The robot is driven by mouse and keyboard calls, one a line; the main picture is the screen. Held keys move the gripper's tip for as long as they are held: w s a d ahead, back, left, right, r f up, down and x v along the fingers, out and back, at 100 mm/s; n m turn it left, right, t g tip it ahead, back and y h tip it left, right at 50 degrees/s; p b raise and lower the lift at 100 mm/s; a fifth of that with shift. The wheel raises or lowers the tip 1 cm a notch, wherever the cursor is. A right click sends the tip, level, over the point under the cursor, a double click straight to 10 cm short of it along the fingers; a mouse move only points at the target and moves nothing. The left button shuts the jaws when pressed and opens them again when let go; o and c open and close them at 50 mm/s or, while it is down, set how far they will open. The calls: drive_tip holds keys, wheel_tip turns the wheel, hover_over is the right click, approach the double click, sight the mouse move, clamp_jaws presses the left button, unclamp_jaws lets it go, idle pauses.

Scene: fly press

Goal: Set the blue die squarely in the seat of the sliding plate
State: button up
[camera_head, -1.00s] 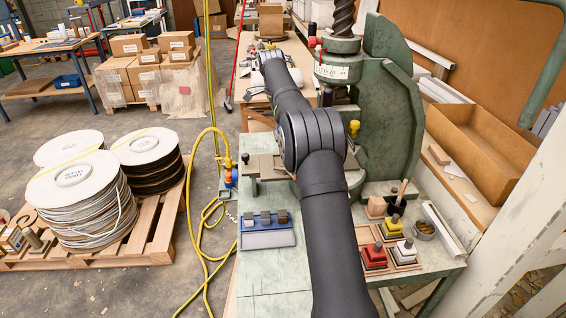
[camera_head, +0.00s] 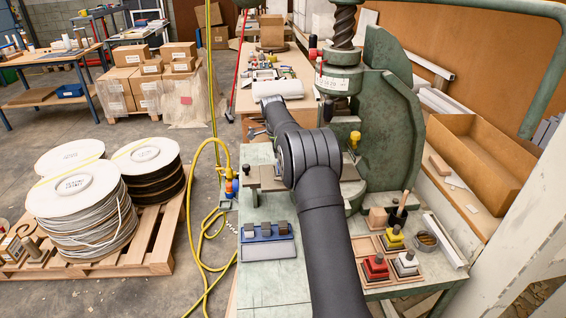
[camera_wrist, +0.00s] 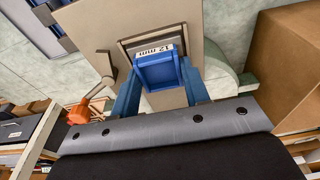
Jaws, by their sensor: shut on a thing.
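The blue die (camera_wrist: 158,74), labelled "12 mm", is between the two blue fingers of my gripper (camera_wrist: 160,88) in the wrist view. My gripper is shut on it. The flat grey-tan sliding plate (camera_wrist: 101,35) lies beyond the die, and a dark-edged frame, perhaps its seat (camera_wrist: 136,42), shows just above the label. The die overlaps this frame in the picture; I cannot tell whether they touch or whether the die is square to it. In the head view the plate (camera_head: 267,184) shows partly behind my arm, which hides my gripper and the die.
A blue rack (camera_head: 268,254) with grey-topped blocks stands on the bench's left side. The green press column (camera_head: 395,115) and its screw rise right of my arm. Red (camera_head: 375,267), yellow (camera_head: 393,238) and white (camera_head: 406,263) knobbed blocks sit at lower right. An orange-knobbed lever (camera_wrist: 79,112) is beside the plate.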

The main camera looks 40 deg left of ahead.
drive_tip(key=o, duration=1.3)
drive_tip(key=shift+f, duration=0.1)
drive_tip(key=shift+c, duration=0.2)
wheel_tip(320, 180, up, 12)
drive_tip(key=s+a, duration=0.1)
drive_tip(key=shift+s+a, duration=0.15)
drive_tip(key=f, duration=0.4)
drive_tip(key=d+f, duration=0.1)
drive_tip(key=f, duration=0.2)
drive_tip(key=w+f, duration=0.1)
drive_tip(key=f, duration=0.3)
drive_tip(key=shift+w+d+f, duration=0.1)
drive_tip(key=shift+d+f, duration=0.05)
drive_tip(key=shift+f, duration=0.2)
drive_tip(key=shift+r, duration=1.65)
